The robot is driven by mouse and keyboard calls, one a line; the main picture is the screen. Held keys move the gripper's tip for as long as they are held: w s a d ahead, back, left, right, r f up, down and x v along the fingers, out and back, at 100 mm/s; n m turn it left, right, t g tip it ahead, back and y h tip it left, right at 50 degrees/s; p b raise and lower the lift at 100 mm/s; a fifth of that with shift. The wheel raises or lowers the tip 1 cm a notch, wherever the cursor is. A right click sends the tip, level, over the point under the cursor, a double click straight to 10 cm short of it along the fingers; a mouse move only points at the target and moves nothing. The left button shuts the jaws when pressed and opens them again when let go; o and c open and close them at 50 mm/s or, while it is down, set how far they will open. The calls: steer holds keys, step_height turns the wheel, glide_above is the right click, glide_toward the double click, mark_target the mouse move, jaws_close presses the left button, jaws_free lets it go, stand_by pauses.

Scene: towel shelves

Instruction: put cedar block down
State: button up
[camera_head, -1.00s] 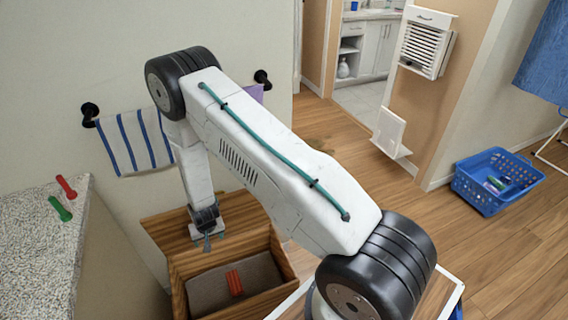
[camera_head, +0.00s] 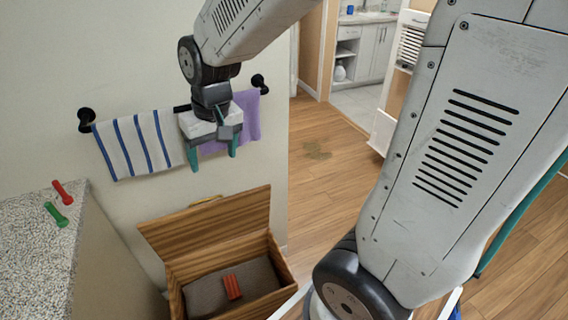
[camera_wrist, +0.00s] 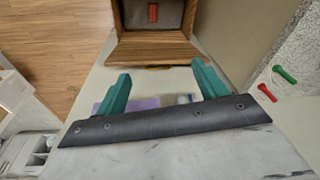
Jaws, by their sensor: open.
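A reddish-orange block (camera_head: 232,286), which looks like the cedar block, lies on the grey-brown lining inside a wooden chest (camera_head: 174,290) with its lid raised. It also shows in the wrist view (camera_wrist: 153,13). My gripper (camera_head: 212,160) is open and empty, with its teal fingers apart. It is in front of the wall towels, well above and behind the chest. In the wrist view my gripper (camera_wrist: 160,85) has nothing between its fingers, and the chest (camera_wrist: 153,46) is beyond the fingertips.
A striped towel (camera_head: 139,145) and a purple towel (camera_head: 246,118) hang on a wall rail. A speckled counter (camera_head: 35,245) at left holds a red clip (camera_head: 63,192) and a green clip (camera_head: 56,214).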

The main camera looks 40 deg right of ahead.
steer(key=s+d+r, duration=0.1)
steer(key=s+r, duration=0.2)
steer(key=s, duration=0.6)
steer(key=s+d+r, duration=0.1)
steer(key=s+r, duration=0.3)
steer(key=s, duration=0.6)
steer(key=shift+d+n+h, duration=0.3)
